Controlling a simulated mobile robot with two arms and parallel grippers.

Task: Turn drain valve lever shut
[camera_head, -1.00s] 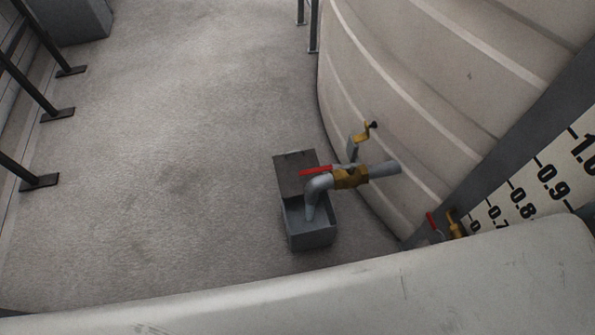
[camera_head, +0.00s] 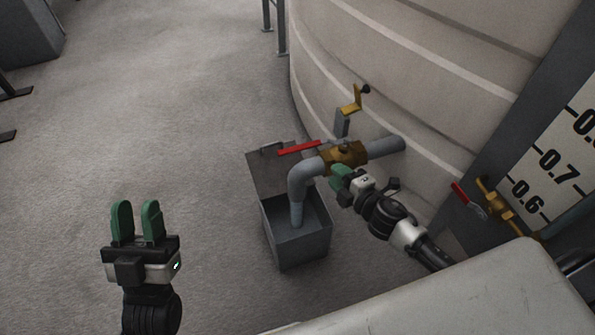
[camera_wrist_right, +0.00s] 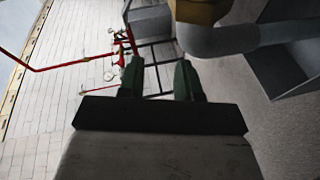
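The drain valve has a brass body (camera_head: 346,154) on a grey pipe from the tank. Its red lever (camera_head: 299,147) points left, roughly along the pipe. The pipe elbow (camera_head: 304,178) bends down into a grey drain box. My left gripper (camera_head: 137,221) is open and empty at the lower left, well away from the valve. My right gripper (camera_head: 342,180) is just below the brass body in the head view, apart from the lever. In the right wrist view its two green fingers (camera_wrist_right: 160,80) are apart with nothing between them, and the pipe (camera_wrist_right: 215,40) shows above right.
The drain box (camera_head: 302,244) stands open on the floor under the pipe. A second small red lever (camera_head: 468,199) with brass fittings sits by the level scale (camera_head: 545,165). The tank wall (camera_head: 430,75) curves behind the valve.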

